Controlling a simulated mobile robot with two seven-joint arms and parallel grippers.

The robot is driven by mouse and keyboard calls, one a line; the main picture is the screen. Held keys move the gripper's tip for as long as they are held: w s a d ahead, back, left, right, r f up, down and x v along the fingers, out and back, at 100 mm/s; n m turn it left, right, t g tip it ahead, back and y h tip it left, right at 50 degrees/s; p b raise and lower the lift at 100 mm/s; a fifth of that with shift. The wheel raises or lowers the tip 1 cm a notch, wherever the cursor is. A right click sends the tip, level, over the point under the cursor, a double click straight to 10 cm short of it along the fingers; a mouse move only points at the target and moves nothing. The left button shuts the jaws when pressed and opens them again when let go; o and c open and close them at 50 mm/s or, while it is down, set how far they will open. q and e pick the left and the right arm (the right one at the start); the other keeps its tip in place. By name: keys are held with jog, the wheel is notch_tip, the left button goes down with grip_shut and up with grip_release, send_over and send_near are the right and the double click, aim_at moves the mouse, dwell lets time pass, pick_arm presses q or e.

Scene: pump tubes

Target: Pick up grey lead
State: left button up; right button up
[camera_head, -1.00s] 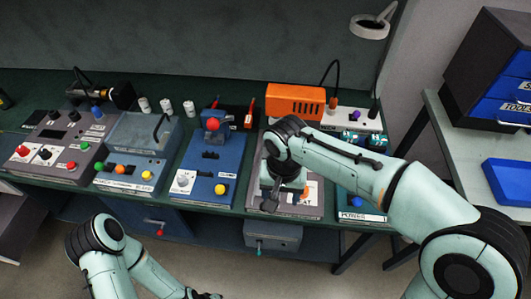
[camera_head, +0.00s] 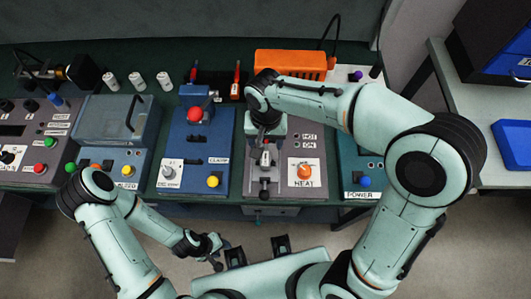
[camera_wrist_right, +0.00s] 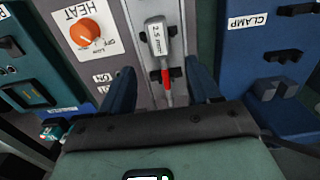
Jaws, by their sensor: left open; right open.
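A grey-handled piece marked "2.5 mm" (camera_wrist_right: 158,42), with a red section and thin tip, lies on the grey panel labelled HEAT (camera_wrist_right: 80,12). I take it for the grey lead, though I cannot be sure. In the head view a grey handle (camera_head: 265,157) shows just below my right gripper (camera_head: 266,140). In the right wrist view my right gripper (camera_wrist_right: 163,88) is open, its two dark fingers on either side of the piece's lower part; contact cannot be told. My left gripper (camera_head: 208,246) is open and empty, in front of the bench.
The HEAT panel's orange knob (camera_head: 304,171) is beside the piece. The blue clamp unit (camera_head: 205,150) stands to its left and the POWER unit (camera_head: 360,180) to its right. Behind are an orange box (camera_head: 290,63), red-tipped tools (camera_head: 236,80) and white cylinders (camera_head: 137,80).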

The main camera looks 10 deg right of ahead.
aim_at(266, 153)
jog(key=shift+f, duration=3.05)
grip_shut()
